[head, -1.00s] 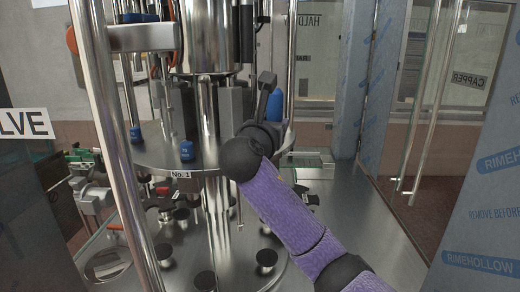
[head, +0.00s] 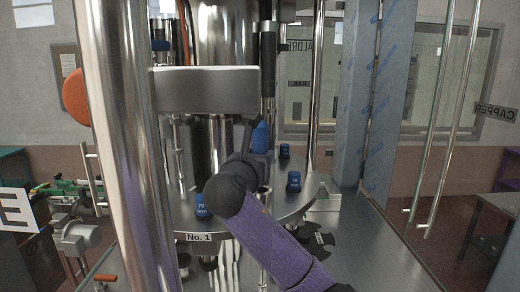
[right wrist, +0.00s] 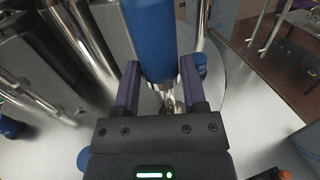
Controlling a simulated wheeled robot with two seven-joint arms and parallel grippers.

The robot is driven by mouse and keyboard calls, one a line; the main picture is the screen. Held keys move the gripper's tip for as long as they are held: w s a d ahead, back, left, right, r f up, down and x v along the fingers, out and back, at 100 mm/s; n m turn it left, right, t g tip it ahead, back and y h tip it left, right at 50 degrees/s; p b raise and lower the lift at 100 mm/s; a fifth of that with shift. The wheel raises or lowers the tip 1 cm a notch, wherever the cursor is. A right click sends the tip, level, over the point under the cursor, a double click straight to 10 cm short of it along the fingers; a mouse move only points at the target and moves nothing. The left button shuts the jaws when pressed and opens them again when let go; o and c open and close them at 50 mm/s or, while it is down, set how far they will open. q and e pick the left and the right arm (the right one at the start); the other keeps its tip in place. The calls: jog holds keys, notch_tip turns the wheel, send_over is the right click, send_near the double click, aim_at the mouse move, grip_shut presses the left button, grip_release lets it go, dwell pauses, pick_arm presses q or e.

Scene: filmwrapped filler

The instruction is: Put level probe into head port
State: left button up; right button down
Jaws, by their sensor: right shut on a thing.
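The level probe, as I take it, is a blue cylinder (right wrist: 152,35) with a bright metal lower end. It stands between the fingers of my right gripper (right wrist: 160,72), which is shut on it. In the head view the blue body (head: 260,138) shows behind my right gripper (head: 249,150), over the round steel plate (head: 262,215) labelled No. 1. Blue-capped fittings (head: 203,204) stand on this plate, with others farther right (head: 293,180). I cannot tell which spot is the head port, nor whether the probe's tip touches anything. My left gripper is out of view.
A thick steel column (head: 125,150) and a grey crossbar (head: 205,90) stand left of my right arm. Slim steel posts (head: 317,90) rise near the plate. Glass doors with long handles (head: 440,120) stand at the right. The steel deck (head: 365,240) is clear at right.

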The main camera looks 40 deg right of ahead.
jog(key=f, duration=0.2)
jog(key=f+b, duration=0.1)
jog(key=shift+s+f, duration=0.35)
jog(key=shift+s, duration=0.05)
jog(key=shift+s+a+f+b, duration=0.15)
jog(key=shift+f+b, duration=0.15)
jog(key=shift+f, duration=0.7)
jog(key=shift+f+p, duration=0.15)
jog(key=shift+p, duration=0.15)
jog(key=shift+c, duration=0.3)
grip_release()
jog(key=shift+f, duration=0.1)
